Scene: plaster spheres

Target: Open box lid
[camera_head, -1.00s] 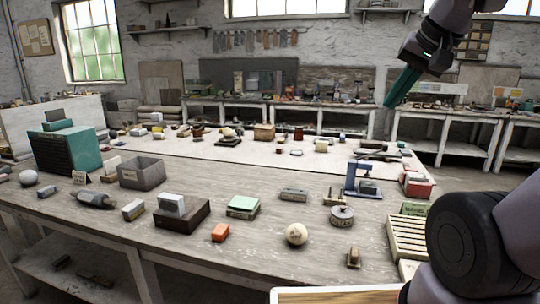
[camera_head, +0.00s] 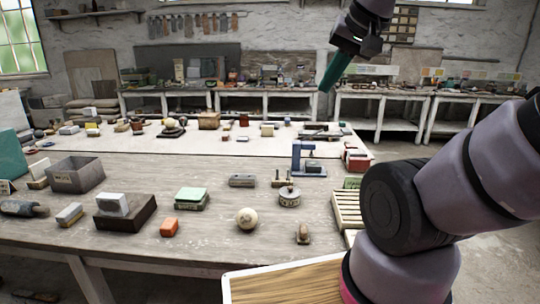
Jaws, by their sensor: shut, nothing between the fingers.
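My gripper (camera_head: 328,84) is raised at the upper middle right, with its teal fingers pointing down and slightly left. The fingers are shut and empty, well above the workbench and apart from everything on it. I cannot tell which box the task means. A small box with a pale green top (camera_head: 192,194) sits near the middle of the bench. A dark brown box (camera_head: 126,221) with a pale block (camera_head: 112,204) on it stands to its left. A grey box (camera_head: 76,178), open at the top, is farther left.
Clear bench surface lies between these things. Other benches line the back wall.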

